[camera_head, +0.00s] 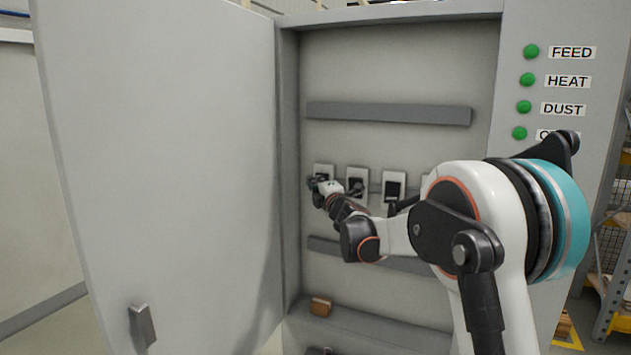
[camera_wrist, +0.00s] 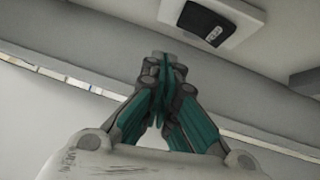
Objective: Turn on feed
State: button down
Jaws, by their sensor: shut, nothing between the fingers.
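Inside the open cabinet is a row of switches with white plates and black middles. The leftmost switch (camera_head: 324,169) is partly covered by my gripper (camera_head: 318,186), which is close in front of it; whether they touch cannot be told. A second switch (camera_head: 357,173) and a third switch (camera_head: 394,185) sit to its right. In the wrist view, my gripper's teal fingers (camera_wrist: 161,72) are shut and empty. One switch (camera_wrist: 208,20) shows beyond them at the upper right, with small lettering too blurred to read. The FEED label (camera_head: 572,52) has a green light (camera_head: 531,51) beside it.
The cabinet door (camera_head: 160,150) stands wide open at the left. Grey rails (camera_head: 390,113) run above and below the switches. Green lights labelled HEAT (camera_head: 567,82) and DUST (camera_head: 563,109) are on the right panel.

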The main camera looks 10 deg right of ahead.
jog(key=s+d+p, duration=0.1)
jog(key=s, duration=0.6)
jog(key=shift+d+r, duration=0.25)
jog(key=shift+d, duration=0.05)
